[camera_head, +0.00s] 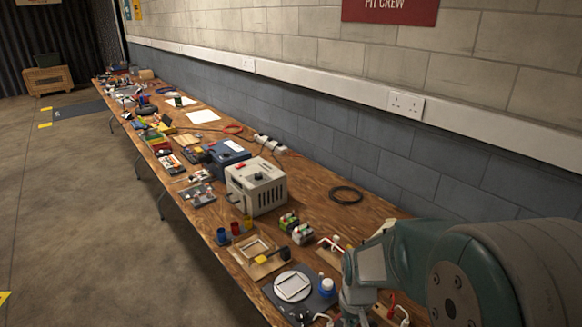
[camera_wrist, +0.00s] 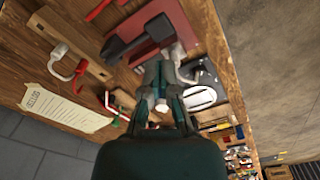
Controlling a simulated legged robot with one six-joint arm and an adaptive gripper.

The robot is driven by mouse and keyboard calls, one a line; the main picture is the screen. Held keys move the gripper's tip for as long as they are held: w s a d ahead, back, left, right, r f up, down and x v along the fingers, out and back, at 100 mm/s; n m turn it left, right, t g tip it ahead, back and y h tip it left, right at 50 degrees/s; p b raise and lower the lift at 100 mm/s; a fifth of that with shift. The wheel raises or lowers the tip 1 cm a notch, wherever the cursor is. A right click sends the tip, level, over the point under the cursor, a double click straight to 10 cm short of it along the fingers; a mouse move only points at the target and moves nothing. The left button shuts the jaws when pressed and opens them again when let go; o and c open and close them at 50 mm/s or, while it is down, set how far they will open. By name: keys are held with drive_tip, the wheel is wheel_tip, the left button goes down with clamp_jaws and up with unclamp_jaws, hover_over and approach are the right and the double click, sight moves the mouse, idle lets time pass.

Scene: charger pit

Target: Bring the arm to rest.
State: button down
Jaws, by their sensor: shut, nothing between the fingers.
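My green arm (camera_head: 440,260) reaches in from the right over the near end of the long wooden bench (camera_head: 370,215). My gripper (camera_head: 352,312) hangs low over the bench there, partly cut off by the bottom edge. In the wrist view my gripper (camera_wrist: 161,75) points at the bench top, with its fingers together and nothing between them. Near its tips lie a dark handled tool (camera_wrist: 138,37) on a red mat (camera_wrist: 160,28) and white hook-like parts. I cannot tell whether the tips touch anything.
A dark mat with a white round plate (camera_head: 292,287), a blue-and-white pot (camera_head: 327,287) and a wooden frame (camera_head: 258,252) lie left of the gripper. A beige power box (camera_head: 256,187) stands farther back. A block wall (camera_head: 440,140) runs behind the bench; floor (camera_head: 90,220) is clear at left.

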drive_tip(key=s+r+t, duration=0.2)
drive_tip(key=s+r, duration=0.5)
drive_tip(key=r, duration=0.2)
drive_tip(key=s+r+m+t, duration=0.1)
drive_tip(key=s+r+t, duration=0.2)
drive_tip(key=s+r, duration=0.4)
wheel_tip(320, 180, up, 3)
drive_tip(key=shift+r, duration=0.2)
